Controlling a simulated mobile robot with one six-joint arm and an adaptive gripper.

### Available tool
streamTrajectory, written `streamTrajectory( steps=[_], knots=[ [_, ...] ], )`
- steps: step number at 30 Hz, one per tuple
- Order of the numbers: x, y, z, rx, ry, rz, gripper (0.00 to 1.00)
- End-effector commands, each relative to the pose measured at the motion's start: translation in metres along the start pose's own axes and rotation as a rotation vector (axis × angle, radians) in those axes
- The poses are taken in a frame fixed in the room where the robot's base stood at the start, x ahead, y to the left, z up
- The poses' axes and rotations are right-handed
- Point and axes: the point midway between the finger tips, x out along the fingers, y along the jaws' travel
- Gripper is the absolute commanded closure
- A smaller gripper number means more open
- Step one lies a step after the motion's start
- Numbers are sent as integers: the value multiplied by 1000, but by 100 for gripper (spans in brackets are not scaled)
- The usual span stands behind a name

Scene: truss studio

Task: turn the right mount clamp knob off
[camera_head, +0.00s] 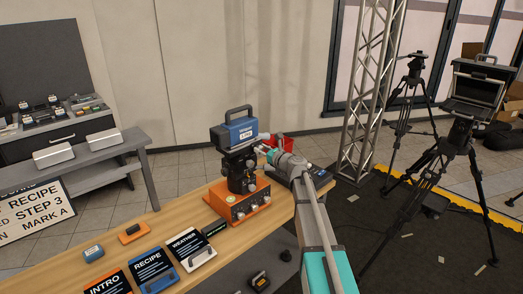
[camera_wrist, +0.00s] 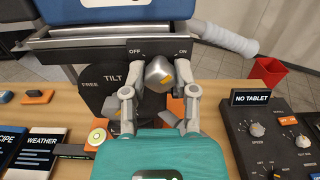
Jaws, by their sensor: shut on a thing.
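The clamp knob (camera_wrist: 158,72) is a grey faceted knob with an orange mark, on a dark plate lettered OFF at left and ON at right. My gripper (camera_wrist: 159,92) has one finger on each side of the knob and is shut on it. The knob's exact turn is hard to read. In the head view my gripper (camera_head: 266,150) reaches the right side of the mount (camera_head: 240,170), which carries a blue camera box (camera_head: 234,132) with a handle. The knob itself is hidden there.
The mount stands on an orange base (camera_head: 237,203) with small knobs. Cards, including a RECIPE card (camera_head: 151,266), lie on the wooden table (camera_head: 120,238). A control panel marked NO TABLET (camera_wrist: 265,97) is at right. A red bin (camera_wrist: 268,75) stands behind.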

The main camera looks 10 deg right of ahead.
Motion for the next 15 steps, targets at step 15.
streamTrajectory(
  steps=[15],
  knots=[
    [0, 0, 0, -337, 0, 0, 100]
  ],
)
